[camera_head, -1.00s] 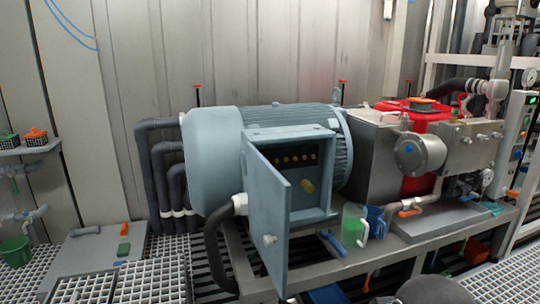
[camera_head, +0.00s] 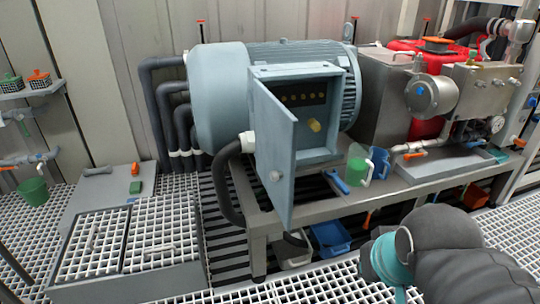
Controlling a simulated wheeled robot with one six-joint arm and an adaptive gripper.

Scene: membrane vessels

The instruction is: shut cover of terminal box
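The terminal box (camera_head: 318,150) is a blue-grey housing on the side of the large motor (camera_head: 222,105). Its cover (camera_head: 272,155) is a flat panel hinged at the box's left side. Inside the box a row of brass terminals and a yellowish round part show. A dark arm link of mine with a teal ring is at the lower right, apart from the box and cover. My gripper is not visible.
The motor sits on a grey frame (camera_head: 400,182). A green cup (camera_head: 357,168) and a blue jug (camera_head: 380,160) stand right of the box. A thick black hose (camera_head: 222,175) runs left of the cover. Blue (camera_head: 330,238) and white bins lie below. Grated floor is open in front.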

